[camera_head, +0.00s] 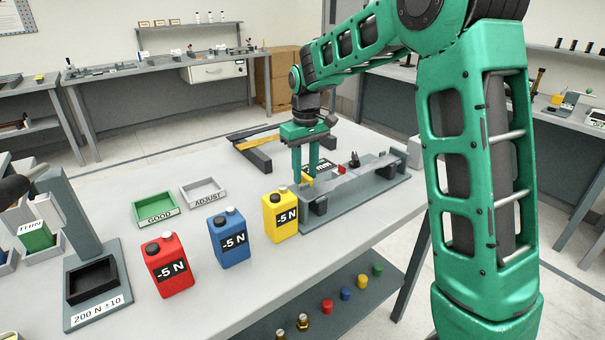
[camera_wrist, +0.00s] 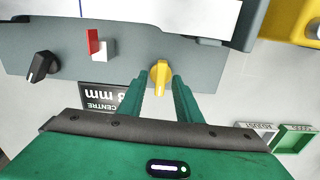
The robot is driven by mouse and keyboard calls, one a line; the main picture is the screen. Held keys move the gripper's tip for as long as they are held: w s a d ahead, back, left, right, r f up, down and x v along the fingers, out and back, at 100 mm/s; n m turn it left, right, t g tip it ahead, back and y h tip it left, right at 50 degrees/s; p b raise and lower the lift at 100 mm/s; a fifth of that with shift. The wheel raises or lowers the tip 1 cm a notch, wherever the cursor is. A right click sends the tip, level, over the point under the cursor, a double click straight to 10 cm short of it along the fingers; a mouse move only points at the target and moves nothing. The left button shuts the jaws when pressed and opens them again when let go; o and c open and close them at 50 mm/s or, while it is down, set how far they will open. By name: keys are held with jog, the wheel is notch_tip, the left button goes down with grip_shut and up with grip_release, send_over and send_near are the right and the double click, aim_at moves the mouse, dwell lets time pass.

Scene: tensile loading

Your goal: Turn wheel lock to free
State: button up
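A yellow lever knob (camera_wrist: 159,78) sits on the grey base of the test fixture (camera_head: 345,200); it also shows in the head view (camera_head: 308,180). No readable label says which part is the wheel lock. My gripper (camera_wrist: 161,80) points down at the fixture's near-left end, with its green fingers on either side of the yellow knob. It is open, with narrow gaps beside the knob; whether a fingertip touches it is unclear. In the head view my gripper (camera_head: 303,178) partly hides the fixture. A black knob (camera_wrist: 41,67) stands further along the base.
A red and white block (camera_wrist: 100,46) and a black label (camera_wrist: 103,97) reading "CENTRE" and "mm" lie near the knob. Yellow (camera_head: 280,228), blue (camera_head: 230,254) and red (camera_head: 168,280) weights stand left of the fixture. GOOD (camera_head: 155,208) and ADJUST (camera_head: 203,190) trays lie behind.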

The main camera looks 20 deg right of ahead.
aim_at(307, 175)
notch_tip(307, 175, up, 11)
jog(key=shift+f, duration=0.15)
dwell(0.5)
dwell(0.4)
jog(key=s+d+f+m, duration=0.1)
jog(key=s+d+m, duration=0.2)
jog(key=s+d, duration=0.5)
jog(key=s+d+f+m, duration=0.15)
jog(key=s+d, duration=0.35)
jog(key=s, duration=0.6)
jog(key=s+d+f+m, duration=0.1)
jog(key=s+f+m, duration=0.1)
jog(key=s, duration=0.8)
jog(key=s+d+f+m, duration=0.2)
jog(key=s+f, duration=0.3)
jog(key=s, duration=0.5)
jog(key=shift+s+d+f+m, duration=0.15)
jog(key=shift+s+f+m, duration=0.2)
jog(key=shift+m, duration=0.2)
